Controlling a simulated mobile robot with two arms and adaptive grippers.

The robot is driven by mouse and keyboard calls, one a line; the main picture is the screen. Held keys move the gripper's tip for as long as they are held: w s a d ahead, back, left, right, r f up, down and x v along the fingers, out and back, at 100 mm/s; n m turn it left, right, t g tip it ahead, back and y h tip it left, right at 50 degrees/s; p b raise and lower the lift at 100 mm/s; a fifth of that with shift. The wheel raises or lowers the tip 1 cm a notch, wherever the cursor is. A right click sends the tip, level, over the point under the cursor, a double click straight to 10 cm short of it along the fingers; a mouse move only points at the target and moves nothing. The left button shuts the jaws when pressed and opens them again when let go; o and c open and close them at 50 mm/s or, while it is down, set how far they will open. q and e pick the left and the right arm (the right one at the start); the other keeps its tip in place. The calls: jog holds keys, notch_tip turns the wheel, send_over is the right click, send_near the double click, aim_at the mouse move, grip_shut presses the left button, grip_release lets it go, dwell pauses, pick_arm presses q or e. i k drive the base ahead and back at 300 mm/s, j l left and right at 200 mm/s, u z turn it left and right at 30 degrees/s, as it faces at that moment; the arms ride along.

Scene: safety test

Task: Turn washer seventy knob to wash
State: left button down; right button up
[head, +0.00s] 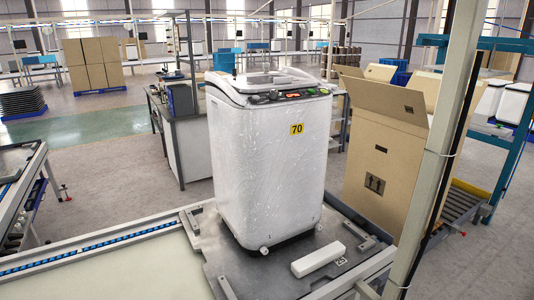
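A white top-loading washer (268,165) stands upright on a dark pallet plate in the middle of the head view. A yellow label reading 70 (297,129) is on its front near the top. Its control panel (285,96) runs along the upper front edge, with dark, red and green parts. A dark round part on the panel (274,95) may be the knob; its setting is too small to read. The washer's lid (268,80) is at the top behind the panel. Neither of my grippers shows in this view.
The dark plate (225,262) carries a white bar (318,259) in front of the washer. A conveyor edge (80,262) lies at left. An open cardboard box (385,150) and a pale upright post (440,150) stand at right. A grey workbench (185,140) is behind left.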

aim_at(273, 95)
jog(key=i+l+z, duration=0.1)
jog(key=i+l, duration=0.15)
jog(key=l, duration=0.25)
jog(key=i+l+z, duration=0.1)
jog(key=i+l, duration=0.2)
jog(key=l, duration=0.15)
